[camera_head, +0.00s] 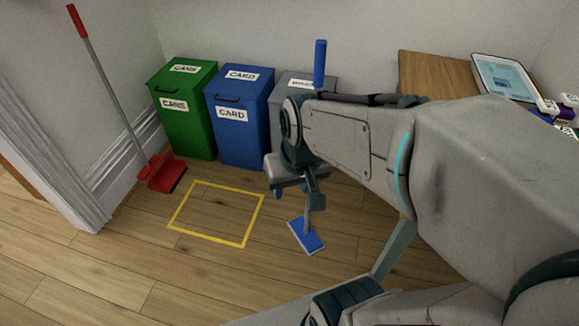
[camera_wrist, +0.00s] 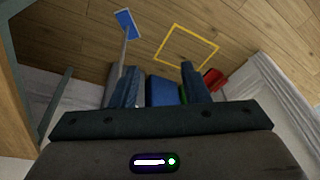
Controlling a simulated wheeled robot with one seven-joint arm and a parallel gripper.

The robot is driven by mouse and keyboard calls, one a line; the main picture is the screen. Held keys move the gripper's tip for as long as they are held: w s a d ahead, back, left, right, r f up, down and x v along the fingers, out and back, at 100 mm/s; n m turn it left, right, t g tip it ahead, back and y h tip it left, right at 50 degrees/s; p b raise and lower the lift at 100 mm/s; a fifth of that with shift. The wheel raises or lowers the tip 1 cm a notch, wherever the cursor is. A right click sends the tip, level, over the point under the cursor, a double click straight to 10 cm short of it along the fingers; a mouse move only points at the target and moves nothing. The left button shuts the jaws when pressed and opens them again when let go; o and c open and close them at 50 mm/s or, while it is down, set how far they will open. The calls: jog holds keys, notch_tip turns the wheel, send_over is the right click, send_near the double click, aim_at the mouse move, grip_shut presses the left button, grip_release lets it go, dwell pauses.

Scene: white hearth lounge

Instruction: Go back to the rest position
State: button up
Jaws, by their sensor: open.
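My gripper (camera_head: 297,195) hangs low in front of the bins in the head view. In the wrist view its two fingers (camera_wrist: 158,82) are spread apart with nothing visible between them but the bins behind. A mop with a flat blue head (camera_head: 306,236) and a blue handle top (camera_head: 320,62) stands upright close by my gripper. My arm hides the middle of its pole. In the wrist view the mop head (camera_wrist: 127,23) lies beyond the left finger, and its pole runs down towards that finger; I cannot tell whether they touch.
Green (camera_head: 187,110), blue (camera_head: 240,120) and grey (camera_head: 300,82) bins line the wall. A red dustpan (camera_head: 166,174) and a red-handled broom (camera_head: 105,80) stand at left. A yellow floor outline (camera_head: 245,240) is empty. A wooden table (camera_head: 430,72) holds a white tray (camera_head: 505,78) at right.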

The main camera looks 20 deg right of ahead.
jog(key=s, duration=0.1)
jog(key=s+g, duration=0.1)
jog(key=shift+s+d+r+h, duration=0.25)
jog(key=shift+s+d+h, duration=0.05)
jog(key=shift+d, duration=0.1)
